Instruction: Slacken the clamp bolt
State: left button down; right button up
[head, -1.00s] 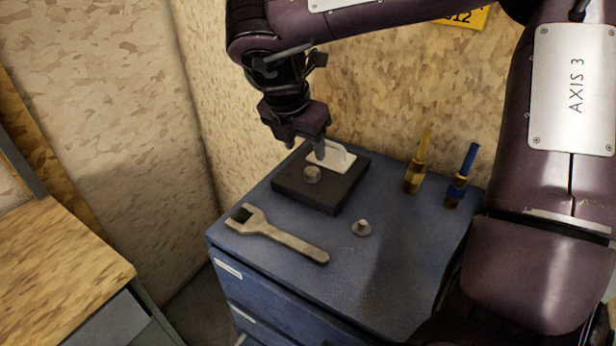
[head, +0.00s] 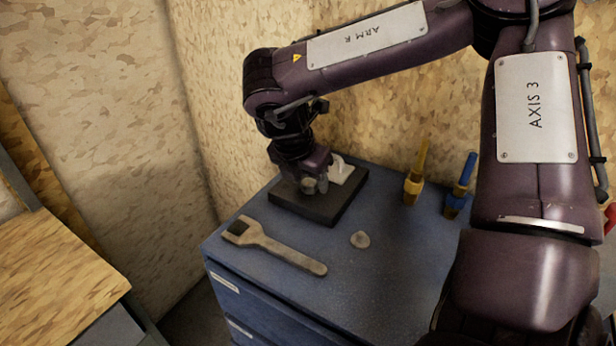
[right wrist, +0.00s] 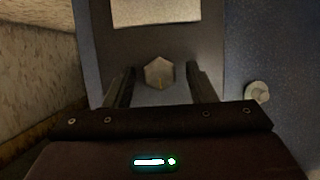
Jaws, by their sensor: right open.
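The clamp bolt shows in the right wrist view as a pale hexagonal head (right wrist: 159,72) with a small yellow mark. In the right wrist view the two fingers lie one on each side of the bolt head, with gaps between. In the head view the gripper partly hides the bolt. My left gripper is in neither view.
A blue cabinet (head: 290,285) carries the block. Yellow-handled (head: 417,172) and blue-handled (head: 460,186) tools stand upright at the back. A board wall is close behind.

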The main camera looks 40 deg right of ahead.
jog(key=c, duration=1)
